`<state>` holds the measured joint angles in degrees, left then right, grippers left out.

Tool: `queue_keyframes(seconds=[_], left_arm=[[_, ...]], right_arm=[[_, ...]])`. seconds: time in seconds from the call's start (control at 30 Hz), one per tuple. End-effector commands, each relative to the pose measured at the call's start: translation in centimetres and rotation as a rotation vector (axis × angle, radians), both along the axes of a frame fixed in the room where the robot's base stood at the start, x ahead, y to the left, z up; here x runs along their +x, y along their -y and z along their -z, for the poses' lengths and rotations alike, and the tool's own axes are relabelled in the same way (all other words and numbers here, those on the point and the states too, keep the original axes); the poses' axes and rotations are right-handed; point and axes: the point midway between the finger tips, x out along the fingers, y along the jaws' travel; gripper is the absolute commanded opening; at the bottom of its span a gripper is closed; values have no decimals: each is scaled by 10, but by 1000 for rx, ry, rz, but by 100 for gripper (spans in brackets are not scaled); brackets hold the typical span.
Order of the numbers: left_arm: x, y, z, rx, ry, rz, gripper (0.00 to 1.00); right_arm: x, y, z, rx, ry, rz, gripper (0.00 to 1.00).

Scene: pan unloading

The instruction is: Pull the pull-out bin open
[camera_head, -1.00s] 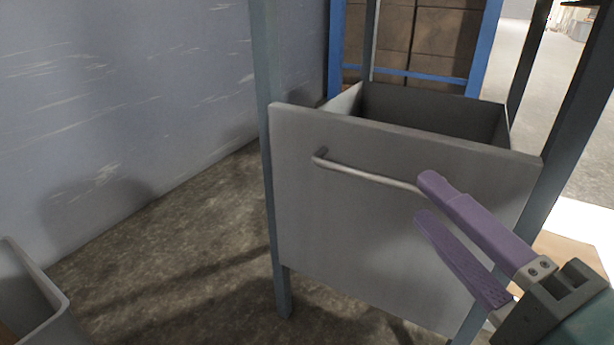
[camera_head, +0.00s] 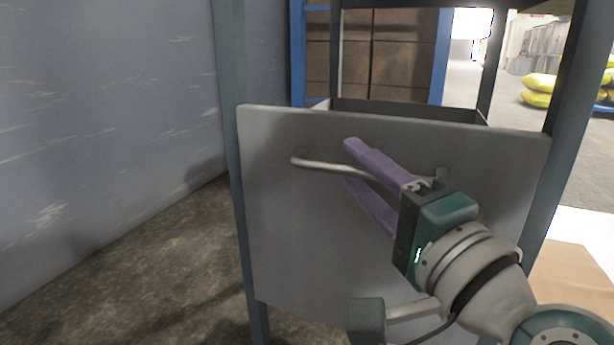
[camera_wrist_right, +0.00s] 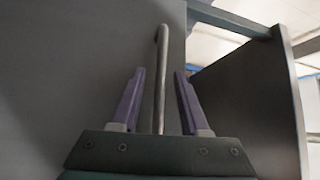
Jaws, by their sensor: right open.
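The pull-out bin (camera_head: 300,230) is a grey box with a flat front panel, set between the posts of a dark frame. Its bar handle (camera_head: 318,165) runs across the upper part of the front. My right gripper (camera_head: 350,163) is open, with one purple finger above the bar and one below it. In the right wrist view the handle (camera_wrist_right: 161,75) passes between the two fingers (camera_wrist_right: 158,75), with a gap on each side. The gripper and wrist hide part of the handle's right half. My left gripper is not in view.
A blue-grey wall (camera_head: 100,130) stands to the left. Frame posts stand at the left (camera_head: 232,150) and right (camera_head: 572,130) of the bin. A cardboard-coloured surface (camera_head: 575,280) lies at the lower right. The floor (camera_head: 160,260) at the left is clear.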

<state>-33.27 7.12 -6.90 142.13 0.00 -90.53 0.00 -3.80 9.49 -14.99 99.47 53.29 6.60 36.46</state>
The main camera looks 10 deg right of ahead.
Motion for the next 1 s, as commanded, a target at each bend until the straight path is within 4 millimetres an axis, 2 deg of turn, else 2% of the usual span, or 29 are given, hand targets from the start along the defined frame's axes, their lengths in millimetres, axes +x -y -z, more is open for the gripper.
queue_keyframes(seconds=[0.27,0.67,1.0], left_arm=[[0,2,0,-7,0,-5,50],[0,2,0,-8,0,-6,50],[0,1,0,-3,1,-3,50]], right_arm=[[3,0,-1,-1,0,0,45],[2,0,-1,-1,0,0,1],[2,0,-1,-1,0,0,0]])
